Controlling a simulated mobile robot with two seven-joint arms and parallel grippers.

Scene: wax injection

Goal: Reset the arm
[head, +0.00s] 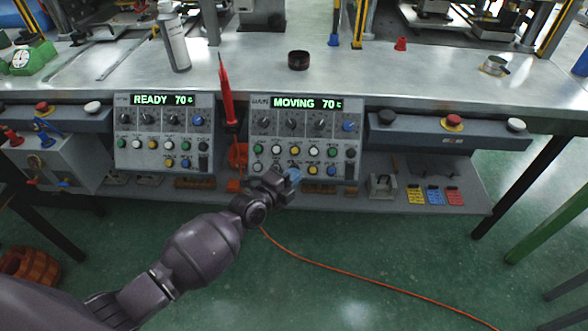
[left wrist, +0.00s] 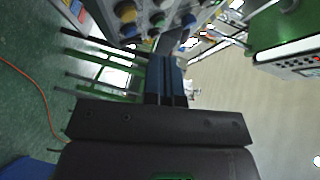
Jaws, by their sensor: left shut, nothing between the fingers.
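My left arm comes in from the lower left of the head view. My left gripper (head: 293,177) is shut and empty, in front of the lower buttons of the right control panel (head: 262,118), whose display reads MOVING 70. I cannot tell whether the fingertips touch the panel. In the left wrist view the blue fingers (left wrist: 168,80) are together, with panel knobs (left wrist: 157,18) above them. The left control panel (head: 125,122) reads READY 70. My right gripper is not in view.
A red pointed tool (head: 227,95) stands between the panels. An orange cable (head: 350,272) crosses the green floor, which is otherwise mostly clear in front.

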